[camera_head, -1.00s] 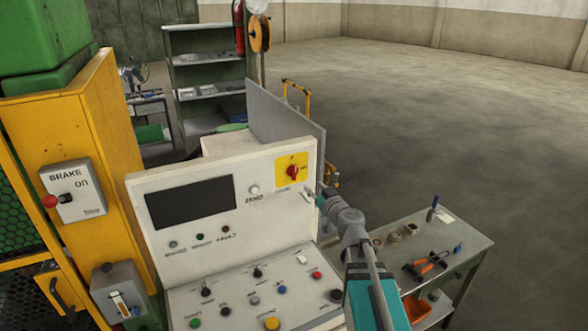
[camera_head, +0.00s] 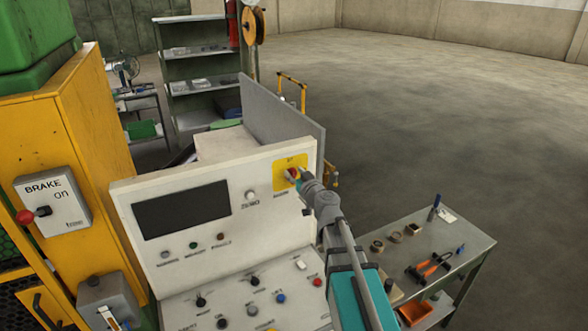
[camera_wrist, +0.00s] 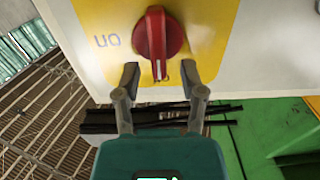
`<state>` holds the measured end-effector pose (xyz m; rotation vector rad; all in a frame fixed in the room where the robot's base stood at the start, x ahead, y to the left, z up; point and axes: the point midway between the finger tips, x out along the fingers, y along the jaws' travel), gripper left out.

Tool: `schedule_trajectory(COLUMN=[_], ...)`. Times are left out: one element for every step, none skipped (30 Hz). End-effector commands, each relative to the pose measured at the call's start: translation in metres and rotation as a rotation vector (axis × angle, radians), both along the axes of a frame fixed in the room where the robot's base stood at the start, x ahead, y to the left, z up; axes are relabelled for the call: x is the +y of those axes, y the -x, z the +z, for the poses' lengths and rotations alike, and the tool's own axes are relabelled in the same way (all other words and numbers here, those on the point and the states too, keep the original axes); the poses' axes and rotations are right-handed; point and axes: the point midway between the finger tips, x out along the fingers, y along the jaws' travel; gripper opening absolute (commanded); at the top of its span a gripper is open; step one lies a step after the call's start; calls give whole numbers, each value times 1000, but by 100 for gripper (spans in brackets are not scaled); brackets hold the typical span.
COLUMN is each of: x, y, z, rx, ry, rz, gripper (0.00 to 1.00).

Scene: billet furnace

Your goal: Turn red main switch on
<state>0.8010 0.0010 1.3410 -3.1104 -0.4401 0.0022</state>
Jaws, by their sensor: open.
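The red main switch (camera_wrist: 157,38) is a rotary knob on a yellow plate (camera_wrist: 95,25) on the white control panel. In the wrist view its handle stands roughly upright, and the word "ON" shows to its left, upside down. My gripper (camera_wrist: 161,72) is open, with its two fingertips on either side of the knob's lower end. I cannot tell whether they touch it. In the head view my gripper (camera_head: 301,179) is at the panel's upper right, partly covering the red knob (camera_head: 292,174) and the yellow plate (camera_head: 280,180).
The white control panel (camera_head: 225,245) carries a dark screen (camera_head: 181,210) and several small knobs and buttons. A table (camera_head: 440,230) with tools stands to the right. A yellow cabinet (camera_head: 95,130) with a brake switch box (camera_head: 60,210) stands to the left. Open floor lies at the back right.

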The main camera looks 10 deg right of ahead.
Motion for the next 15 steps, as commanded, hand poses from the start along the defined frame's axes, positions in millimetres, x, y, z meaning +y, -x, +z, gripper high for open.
schedule_trajectory(x=[1, 1, 1, 1, 0, 0, 0, 0, -1, -1, -1, -2, -2, -2, -2], y=[-2, -3, -3, -3, -4, -4, -4, -4, -4, -4, -4, -4, -4, -4, -4], z=[0, 0, 0, 0, 0, 0, 0, 0, 0, 0, 0, 0, 0, 0, 0], rx=[0, 0, 0, 0, 0, 0, 0, 0, 0, 0, 0, 0, 0, 0, 0], ry=[0, 0, 0, 0, 0, 0, 0, 0, 0, 0, 0, 0, 0, 0, 0], rz=[-1, -1, -2, -3, -3, -4, -5, -5, -6, -7, -7, -7, -7, -8, -8], gripper=[53, 53, 53, 53, 53, 53, 53, 53, 53, 53, 53, 53, 53, 53, 53])
